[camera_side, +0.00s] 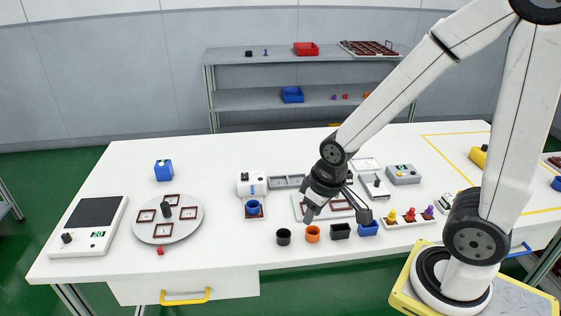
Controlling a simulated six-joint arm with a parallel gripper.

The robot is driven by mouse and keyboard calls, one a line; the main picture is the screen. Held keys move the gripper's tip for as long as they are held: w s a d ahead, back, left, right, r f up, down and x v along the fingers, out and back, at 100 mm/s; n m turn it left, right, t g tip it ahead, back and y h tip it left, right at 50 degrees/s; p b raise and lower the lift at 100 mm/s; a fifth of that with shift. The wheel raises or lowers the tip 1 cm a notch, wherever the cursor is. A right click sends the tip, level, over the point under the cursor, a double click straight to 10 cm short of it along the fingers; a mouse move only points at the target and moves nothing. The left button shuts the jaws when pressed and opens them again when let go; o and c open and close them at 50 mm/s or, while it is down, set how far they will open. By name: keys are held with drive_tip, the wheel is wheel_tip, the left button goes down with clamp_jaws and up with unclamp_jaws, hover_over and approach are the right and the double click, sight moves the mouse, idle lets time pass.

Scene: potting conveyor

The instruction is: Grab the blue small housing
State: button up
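A small blue square housing (368,229) stands on the white table at the right end of a row, beside a black square one (340,231). Its top is partly hidden by a finger of my gripper. A small blue round cup (254,207) sits on a brown-framed square in front of a white device. My gripper (337,213) is open, with its fingers spread wide and pointing down above and behind the row. Nothing shows between the fingers. Its right finger is close to the blue square housing; whether they touch I cannot tell.
A black cup (283,237) and an orange cup (312,234) stand left in the row. A holder with coloured knobs (409,217) is to the right. A turntable (186,226) and a scale (91,241) occupy the left.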

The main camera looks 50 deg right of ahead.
drive_tip(key=o, duration=0.7)
drive_tip(key=shift+o, duration=0.2)
